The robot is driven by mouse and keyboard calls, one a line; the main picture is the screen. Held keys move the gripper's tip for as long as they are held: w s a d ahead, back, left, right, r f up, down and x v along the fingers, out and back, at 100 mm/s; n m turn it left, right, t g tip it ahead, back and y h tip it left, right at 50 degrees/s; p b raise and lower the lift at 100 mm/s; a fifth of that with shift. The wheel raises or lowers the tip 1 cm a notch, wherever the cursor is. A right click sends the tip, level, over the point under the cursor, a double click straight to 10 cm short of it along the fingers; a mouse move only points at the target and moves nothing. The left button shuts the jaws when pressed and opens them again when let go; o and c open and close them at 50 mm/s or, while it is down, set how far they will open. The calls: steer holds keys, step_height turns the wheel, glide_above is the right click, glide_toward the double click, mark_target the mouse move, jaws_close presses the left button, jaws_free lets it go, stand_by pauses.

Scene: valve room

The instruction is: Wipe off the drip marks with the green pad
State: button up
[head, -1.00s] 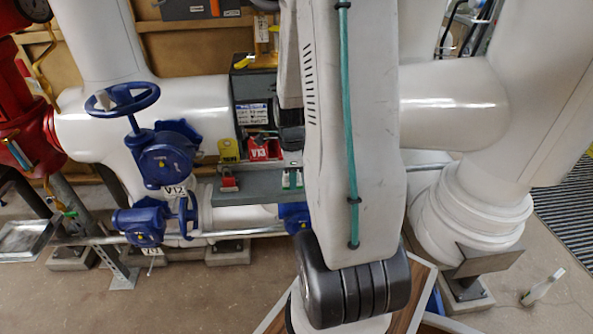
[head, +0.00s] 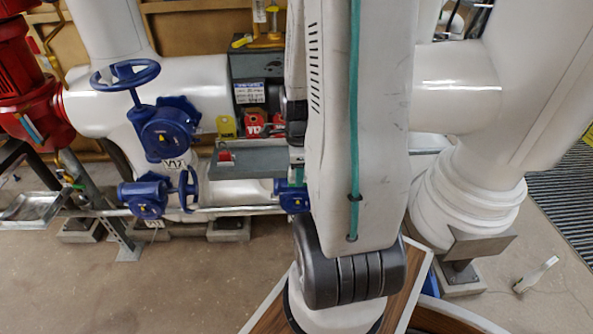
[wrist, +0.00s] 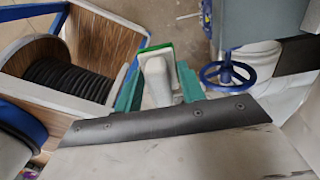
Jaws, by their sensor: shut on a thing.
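In the wrist view, my gripper (wrist: 160,88) has its two teal fingers closed on the pale handle of the green pad (wrist: 157,49). The pad's green edge shows beyond the fingertips. In the head view, only a teal sliver of my gripper (head: 297,174) shows beside the grey shelf; my arm hides the rest, and I cannot tell whether it touches anything. I cannot make out any drip marks on the white pipes (head: 190,85) or elsewhere; part of the pipework is behind my arm.
Blue handwheel valves (head: 168,130) stand left of my arm. A grey shelf (head: 262,157) carries a small red item, with red and yellow tags behind it.

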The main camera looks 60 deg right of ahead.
stand_by(0.3)
steer(key=w+a+f+n, duration=0.3)
steer(key=w+a+n, duration=0.9)
steer(key=w+n, duration=0.1)
steer(key=w+a+f+n, duration=0.4)
steer(key=w+a+n, duration=0.8)
steer(key=n, duration=0.3)
steer(key=shift+w, duration=0.85)
steer(key=shift+a, duration=0.1)
